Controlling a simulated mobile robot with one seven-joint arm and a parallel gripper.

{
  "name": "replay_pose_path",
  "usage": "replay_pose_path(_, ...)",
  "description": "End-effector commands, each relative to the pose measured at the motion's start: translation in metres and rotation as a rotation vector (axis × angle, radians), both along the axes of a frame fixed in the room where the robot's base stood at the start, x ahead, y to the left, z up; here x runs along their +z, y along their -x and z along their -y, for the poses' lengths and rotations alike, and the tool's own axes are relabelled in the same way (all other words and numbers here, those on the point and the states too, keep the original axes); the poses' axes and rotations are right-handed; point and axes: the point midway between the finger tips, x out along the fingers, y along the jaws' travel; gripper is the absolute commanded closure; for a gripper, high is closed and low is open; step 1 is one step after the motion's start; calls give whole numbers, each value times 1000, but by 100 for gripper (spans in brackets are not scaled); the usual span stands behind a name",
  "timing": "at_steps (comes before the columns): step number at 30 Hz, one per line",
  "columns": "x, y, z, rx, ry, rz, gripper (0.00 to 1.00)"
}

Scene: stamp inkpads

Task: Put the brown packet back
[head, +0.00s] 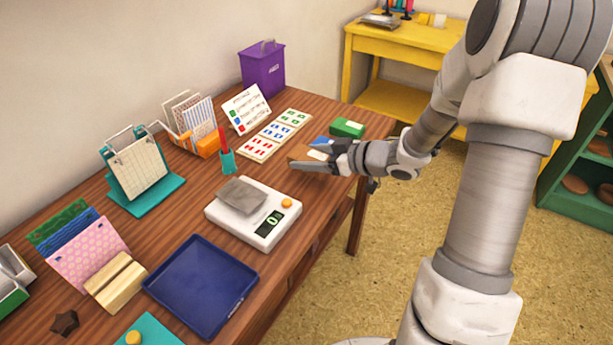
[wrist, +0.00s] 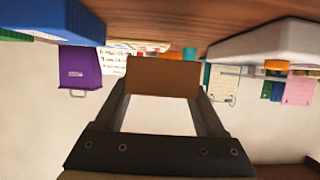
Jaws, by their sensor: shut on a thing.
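My gripper (head: 300,164) is shut on the brown packet (head: 299,152), over the far right part of the wooden table, in front of the blue and green packets. In the wrist view, which is upside down, the brown packet (wrist: 162,76) lies between the two fingertips of my gripper (wrist: 163,92). The blue packet (head: 322,140) is partly hidden behind my gripper. The green packet (head: 348,128) has a pale label and lies farther back. Whether the brown packet touches the table is hard to tell.
A white scale (head: 253,214) with a grey plate stands left of my gripper. A card sheet with coloured marks (head: 262,147) lies behind it. A teal cup (head: 227,163) holds a red stick. A blue tray (head: 203,280) lies empty at the front. A purple bin (head: 262,70) stands at the back.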

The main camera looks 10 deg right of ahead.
Motion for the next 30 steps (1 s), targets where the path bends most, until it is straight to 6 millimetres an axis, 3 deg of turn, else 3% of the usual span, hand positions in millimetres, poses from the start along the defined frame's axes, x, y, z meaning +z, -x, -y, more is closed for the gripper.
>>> replay_pose_path(5, -8, -4, -6, -1, -2, -1, 96)
replay_pose_path(13, -44, -4, -5, -1, -2, -1, 96)
replay_pose_path(25, -47, -4, -5, 0, -2, 1, 96)
replay_pose_path(26, -46, -4, -5, -1, -1, 0, 24)
replay_pose_path(30, -46, -4, -5, -1, -1, 0, 0)
